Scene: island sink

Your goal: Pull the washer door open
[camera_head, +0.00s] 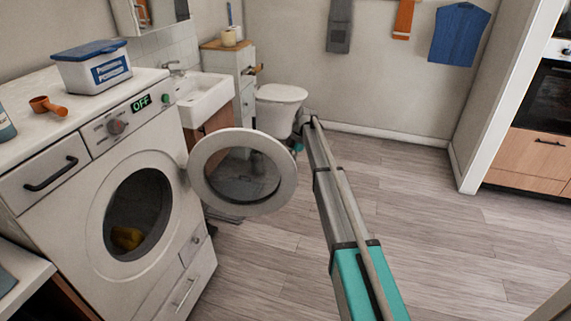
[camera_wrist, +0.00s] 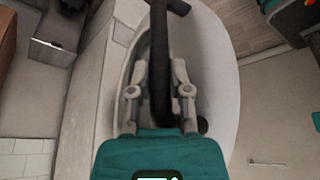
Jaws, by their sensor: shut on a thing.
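The white washer (camera_head: 160,250) stands at the left in the head view. Its round door (camera_head: 283,180) with a dark glass centre is swung wide open, out to the right of the drum opening. My gripper (camera_head: 298,146) is at the door's far right edge, mostly hidden behind my arm. In the wrist view, my gripper (camera_wrist: 160,90) is shut on a black bar-like handle (camera_wrist: 160,50), which runs between the fingers. The handle's join to the door is not clear there.
Something yellow (camera_head: 127,238) lies in the drum. A white box with a blue lid (camera_head: 92,66) and an orange scoop (camera_head: 47,106) are on the washer. A sink (camera_head: 200,95) and toilet (camera_head: 280,105) stand behind. The wooden floor at right is clear.

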